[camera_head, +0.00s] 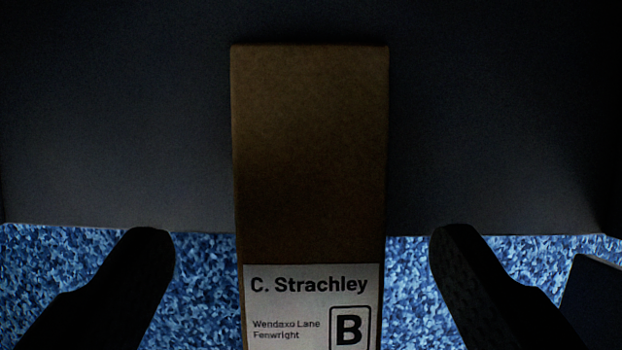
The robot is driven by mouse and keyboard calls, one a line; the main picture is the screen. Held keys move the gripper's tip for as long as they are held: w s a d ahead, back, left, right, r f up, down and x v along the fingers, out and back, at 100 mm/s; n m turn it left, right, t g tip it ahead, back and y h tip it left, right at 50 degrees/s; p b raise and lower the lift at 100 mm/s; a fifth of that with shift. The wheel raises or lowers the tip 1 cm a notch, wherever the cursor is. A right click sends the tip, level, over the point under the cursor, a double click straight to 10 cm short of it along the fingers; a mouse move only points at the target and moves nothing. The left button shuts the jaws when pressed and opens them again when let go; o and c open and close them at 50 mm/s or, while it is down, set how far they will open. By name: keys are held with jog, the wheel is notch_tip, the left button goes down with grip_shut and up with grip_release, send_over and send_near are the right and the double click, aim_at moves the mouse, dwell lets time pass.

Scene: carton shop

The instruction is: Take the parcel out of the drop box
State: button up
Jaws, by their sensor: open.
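The parcel (310,160) is a narrow brown carton in the middle of the head camera view. Its near part bears a white label (285,305) reading "C. Strachley, Wendaxo Lane, Fenwright" with a boxed "B". The parcel runs out of the bottom of the view. My gripper (302,245) is open, with one dark finger to the left of the parcel and one to the right. Clear gaps show between each finger and the parcel's sides. The dark grey surface (120,150) around the parcel's far part looks like the drop box's inside.
A blue speckled surface (205,290) fills the lower part of the view on both sides of the parcel. A dark flat-sided object (595,305) stands at the lower right edge, beyond the right finger. The upper area is in deep shadow.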

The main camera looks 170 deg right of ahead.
aim_at(311, 225)
jog(key=shift+x, duration=2.35)
jog(key=shift+s+d, duration=0.15)
jog(key=shift+d, duration=0.05)
jog(key=shift+c, duration=0.2)
jog(key=c, duration=1.2)
jog(key=shift+o, duration=0.2)
